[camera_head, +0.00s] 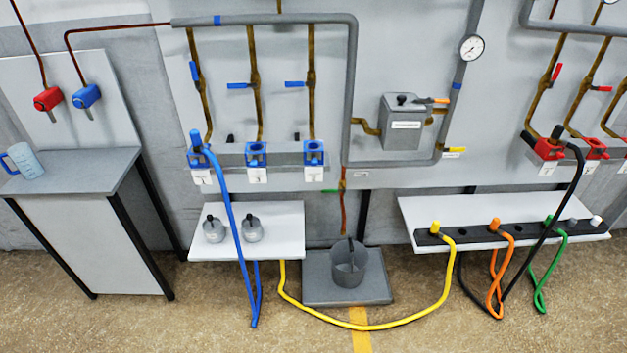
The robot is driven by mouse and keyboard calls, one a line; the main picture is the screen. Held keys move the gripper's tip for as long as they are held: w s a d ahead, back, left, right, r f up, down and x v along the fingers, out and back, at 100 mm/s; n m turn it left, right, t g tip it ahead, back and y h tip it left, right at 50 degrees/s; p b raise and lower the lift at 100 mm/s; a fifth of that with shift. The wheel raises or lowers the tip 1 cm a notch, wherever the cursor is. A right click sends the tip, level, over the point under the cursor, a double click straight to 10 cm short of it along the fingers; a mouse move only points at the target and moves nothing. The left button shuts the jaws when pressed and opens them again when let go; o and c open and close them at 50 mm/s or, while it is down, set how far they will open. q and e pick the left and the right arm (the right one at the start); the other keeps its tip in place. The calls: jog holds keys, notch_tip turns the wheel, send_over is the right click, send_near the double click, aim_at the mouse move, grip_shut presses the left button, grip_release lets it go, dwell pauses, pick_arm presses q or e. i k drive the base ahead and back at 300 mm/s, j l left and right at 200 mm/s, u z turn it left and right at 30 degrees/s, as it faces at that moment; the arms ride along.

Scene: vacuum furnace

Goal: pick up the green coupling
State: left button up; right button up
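The green coupling (548,220) stands upright in a black strip (480,236) on the right white shelf. A green hose (541,284) hangs from it in a loop toward the floor. A black hose (535,240) passes close to its left. An orange coupling (494,224) and a yellow coupling (435,228) stand in the same strip to its left, and a white one (596,220) to its right. Neither of my grippers shows in the head view.
The right white shelf (440,206) holds the strip along its front edge. A left white shelf (288,215) carries two grey metal caps. A grey pot (348,263) stands on a low platform (318,290) between the shelves. A yellow hose (390,323) lies across the floor.

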aim_at(550, 217)
jog(key=z, duration=1.65)
jog(key=i+l, duration=0.45)
jog(key=i, duration=0.15)
